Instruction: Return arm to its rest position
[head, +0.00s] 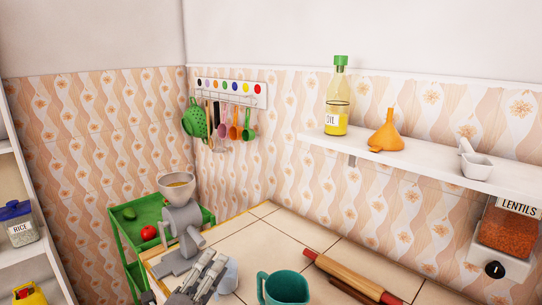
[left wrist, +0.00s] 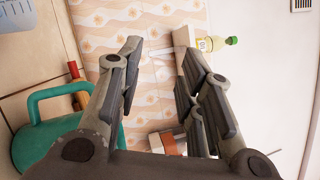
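My left gripper (head: 212,265) shows at the bottom of the head view, over the counter between the grey grinder (head: 183,222) and the teal mug (head: 286,288). In the left wrist view the gripper (left wrist: 158,52) has its two fingers spread apart with nothing between them; the patterned wall shows through the gap. The teal mug (left wrist: 55,125) is beside the left finger in that view, partly hidden by it. My right gripper is not in view.
A rolling pin (head: 350,276) lies on the tiled counter (head: 262,240). A wall rack (head: 232,92) holds several hanging utensils and a green colander (head: 194,120). A shelf (head: 420,162) carries an oil bottle (head: 338,100) and an orange funnel (head: 386,134). A green cart (head: 127,240) stands left.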

